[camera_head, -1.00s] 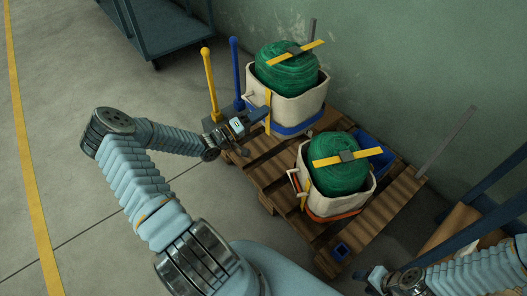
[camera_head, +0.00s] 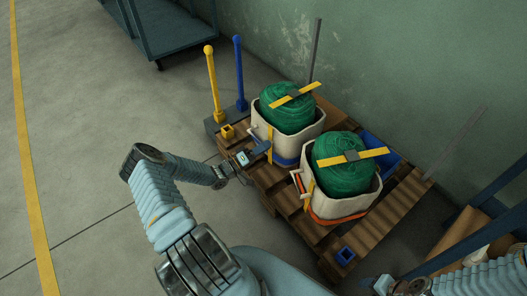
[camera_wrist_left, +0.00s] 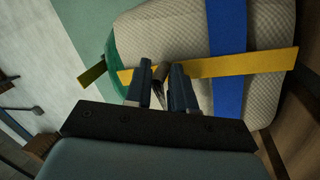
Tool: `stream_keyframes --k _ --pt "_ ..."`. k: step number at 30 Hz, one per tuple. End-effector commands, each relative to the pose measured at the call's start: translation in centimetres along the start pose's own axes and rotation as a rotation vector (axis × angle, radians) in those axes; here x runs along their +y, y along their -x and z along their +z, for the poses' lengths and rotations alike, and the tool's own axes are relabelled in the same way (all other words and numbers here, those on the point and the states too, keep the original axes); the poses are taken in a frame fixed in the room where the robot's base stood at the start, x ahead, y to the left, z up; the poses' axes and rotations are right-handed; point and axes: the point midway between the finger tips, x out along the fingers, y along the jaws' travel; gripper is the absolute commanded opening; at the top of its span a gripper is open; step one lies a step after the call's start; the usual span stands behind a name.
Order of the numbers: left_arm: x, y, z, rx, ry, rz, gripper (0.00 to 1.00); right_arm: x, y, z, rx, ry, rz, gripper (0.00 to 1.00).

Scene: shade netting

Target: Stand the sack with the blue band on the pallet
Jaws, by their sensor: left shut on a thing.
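The sack with the blue band (camera_head: 312,136) is cream, stuffed with green netting, and stands upright at the back left of the pallet (camera_head: 383,226). Its blue band runs round its lower part. Whether its base touches the boards I cannot tell. My left gripper (camera_head: 263,149) is at its left side, shut on a short brown handle of the sack. In the left wrist view the fingers (camera_wrist_left: 161,82) close around that handle, beside the yellow strap and the blue band (camera_wrist_left: 226,40). My right gripper (camera_head: 384,284) is at the lower right edge, its jaws unclear.
A second sack, with an orange band (camera_head: 338,207), stands close in front and right. A blue crate (camera_head: 378,146) sits behind it. A yellow post (camera_head: 213,85) and a blue post (camera_head: 239,75) rise left of the pallet. A blue cart (camera_head: 160,30) stands at the back left.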

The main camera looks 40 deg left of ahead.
Motion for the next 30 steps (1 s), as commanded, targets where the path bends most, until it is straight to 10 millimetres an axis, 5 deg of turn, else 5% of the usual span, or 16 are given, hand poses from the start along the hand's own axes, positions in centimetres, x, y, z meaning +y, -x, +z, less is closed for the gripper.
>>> stream_keyframes --k 9,10,15,24,30 --pt "-1.2 0.3 0.6 0.002 -0.002 0.006 0.00 0.2 -0.3 -0.1 0.002 -0.002 0.002 0.48" --pt "-1.5 0.4 0.7 0.000 0.001 -0.002 0.27 0.3 -0.3 -0.1 0.002 -0.002 0.002 0.48" --pt "-1.4 0.4 0.7 0.000 0.000 -0.001 0.49 0.3 -0.3 -0.1 0.002 -0.002 0.002 0.48" --pt "-1.4 0.7 0.6 0.000 -0.001 0.000 0.49 0.2 -0.3 -0.1 0.002 -0.002 0.002 0.48" --pt "-1.4 3.8 0.6 0.002 -0.001 -0.003 0.49 0.2 -0.3 -0.1 0.002 -0.002 0.002 0.48"
